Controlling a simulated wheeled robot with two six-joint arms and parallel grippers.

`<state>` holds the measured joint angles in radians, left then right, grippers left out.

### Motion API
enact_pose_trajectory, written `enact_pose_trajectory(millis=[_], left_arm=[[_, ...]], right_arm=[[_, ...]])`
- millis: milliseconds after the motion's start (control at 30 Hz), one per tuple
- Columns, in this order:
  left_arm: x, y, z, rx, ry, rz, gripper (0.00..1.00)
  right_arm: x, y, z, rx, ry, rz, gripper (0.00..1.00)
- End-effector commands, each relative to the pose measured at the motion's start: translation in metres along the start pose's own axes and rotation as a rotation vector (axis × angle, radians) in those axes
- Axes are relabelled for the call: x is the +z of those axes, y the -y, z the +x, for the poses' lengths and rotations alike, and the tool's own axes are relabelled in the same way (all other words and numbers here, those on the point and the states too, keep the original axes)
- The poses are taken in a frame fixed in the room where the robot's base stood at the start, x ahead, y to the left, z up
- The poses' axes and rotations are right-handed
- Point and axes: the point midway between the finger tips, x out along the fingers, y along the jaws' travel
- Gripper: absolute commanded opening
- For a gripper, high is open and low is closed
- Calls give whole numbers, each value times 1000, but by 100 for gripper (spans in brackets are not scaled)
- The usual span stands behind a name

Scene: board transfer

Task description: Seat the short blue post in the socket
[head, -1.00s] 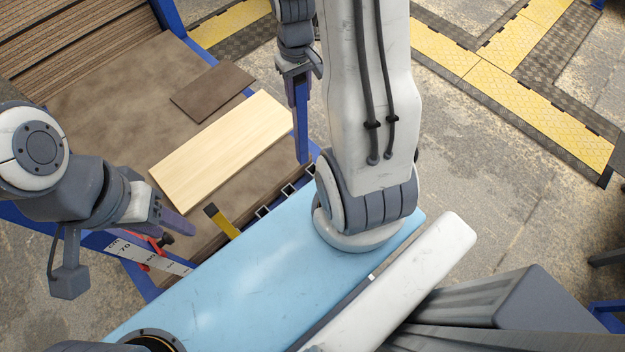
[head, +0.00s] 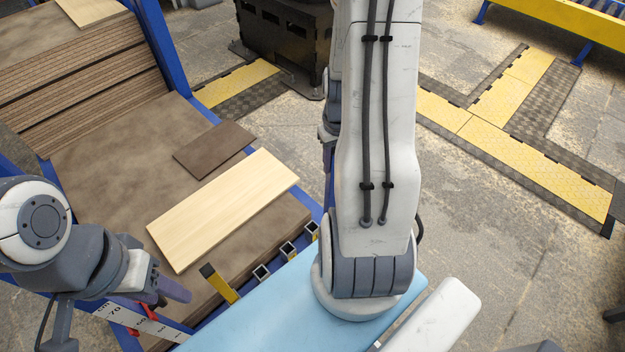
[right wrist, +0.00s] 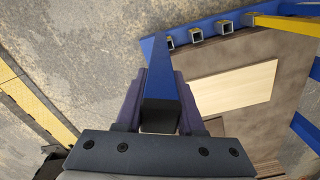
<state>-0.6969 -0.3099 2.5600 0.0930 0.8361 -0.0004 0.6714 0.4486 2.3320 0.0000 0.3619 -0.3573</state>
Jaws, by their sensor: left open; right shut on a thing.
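My right gripper (right wrist: 160,105) is shut on the short blue post (right wrist: 163,85) in the right wrist view. The post points away from the gripper, its far end overlapping the blue rail in the picture; I cannot tell the gap. Square open sockets (head: 287,250) line the table's near edge in the head view; they also show in the right wrist view (right wrist: 196,35). My right upper arm hides most of the right gripper and the post in the head view. My left gripper (head: 160,290) is open and empty at the lower left, by the red clamp and ruler strip.
A pale board (head: 222,210) and a dark board (head: 214,148) lie on the brown table (head: 110,135). Stacked boards (head: 80,85) stand at the far left. Open floor lies right of my arm.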

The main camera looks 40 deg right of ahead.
Motion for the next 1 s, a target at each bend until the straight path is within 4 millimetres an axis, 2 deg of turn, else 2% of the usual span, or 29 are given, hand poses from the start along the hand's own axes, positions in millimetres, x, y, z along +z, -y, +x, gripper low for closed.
enact_pose_trajectory(millis=[100, 333, 467, 733, 1000], left_arm=[[0, 0, 6, 0, 0, 0, 50], [0, 1, 10, 0, 0, 0, 50], [1, 1, 11, 0, 0, 0, 50], [1, 2, 21, 0, 0, 0, 50], [1, 2, 21, 0, 0, 0, 50]], right_arm=[[-21, 18, 18, 0, 1, -7, 0], [-47, 37, 36, 0, -1, -2, 0], [-50, 40, 40, 0, 0, 0, 0], [-49, 39, 76, 0, 2, 0, 0], [-50, 39, 77, 1, -2, 1, 0]])
